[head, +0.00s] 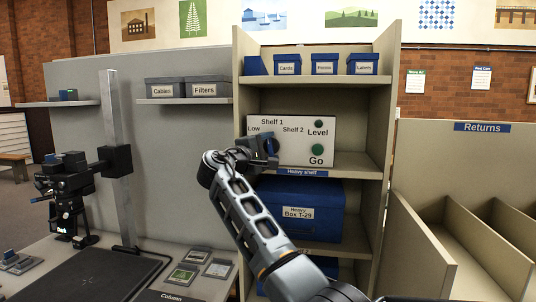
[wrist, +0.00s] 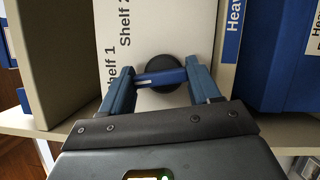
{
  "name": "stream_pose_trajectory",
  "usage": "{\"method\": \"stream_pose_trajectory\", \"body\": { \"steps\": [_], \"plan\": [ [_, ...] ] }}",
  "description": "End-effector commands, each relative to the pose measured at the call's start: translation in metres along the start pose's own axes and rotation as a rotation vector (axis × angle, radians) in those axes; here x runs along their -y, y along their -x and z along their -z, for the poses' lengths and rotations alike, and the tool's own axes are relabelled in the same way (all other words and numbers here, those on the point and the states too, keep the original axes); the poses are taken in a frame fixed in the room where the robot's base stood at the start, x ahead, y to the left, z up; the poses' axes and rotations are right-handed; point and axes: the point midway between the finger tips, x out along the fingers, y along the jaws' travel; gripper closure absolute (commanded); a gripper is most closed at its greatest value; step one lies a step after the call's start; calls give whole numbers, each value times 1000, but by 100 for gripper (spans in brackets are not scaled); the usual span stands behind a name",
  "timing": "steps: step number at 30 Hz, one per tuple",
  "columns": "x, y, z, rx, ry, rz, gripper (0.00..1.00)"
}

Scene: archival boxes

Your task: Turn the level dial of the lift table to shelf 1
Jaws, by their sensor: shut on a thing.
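The level dial (wrist: 157,62) is a dark round knob with a blue bar handle (wrist: 160,77) across it. It sits on the white control panel (head: 326,151), whose labels read Low, Shelf 1, Shelf 2, Level and Go. My gripper (wrist: 161,82) is shut on the blue bar, one finger at each end. In the head view my gripper (head: 262,148) covers most of the dial. The bar runs nearly straight across the wrist view, where the panel lettering stands sideways. I cannot tell which label the dial points to. The green Go button (head: 317,150) is clear of my gripper.
The panel stands in a shelf bay above the blue box T-29 (head: 300,228). Small blue boxes (head: 324,64) sit above. A table (head: 50,257) with a camera stand is at left.

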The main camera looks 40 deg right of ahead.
Motion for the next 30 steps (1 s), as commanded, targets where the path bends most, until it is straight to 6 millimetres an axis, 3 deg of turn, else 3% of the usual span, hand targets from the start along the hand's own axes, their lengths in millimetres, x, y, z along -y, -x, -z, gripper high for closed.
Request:
{"method": "stream_pose_trajectory", "body": {
  "steps": [12, 27, 28, 30],
  "plan": [
    [2, 0, 0, 0, -159, 69, 69],
    [2, 0, 0, 1, -176, 77, 69],
    [2, 0, 0, 1, -176, 77, 37],
    [2, 0, 0, 1, -176, 77, 31]
  ]
}}
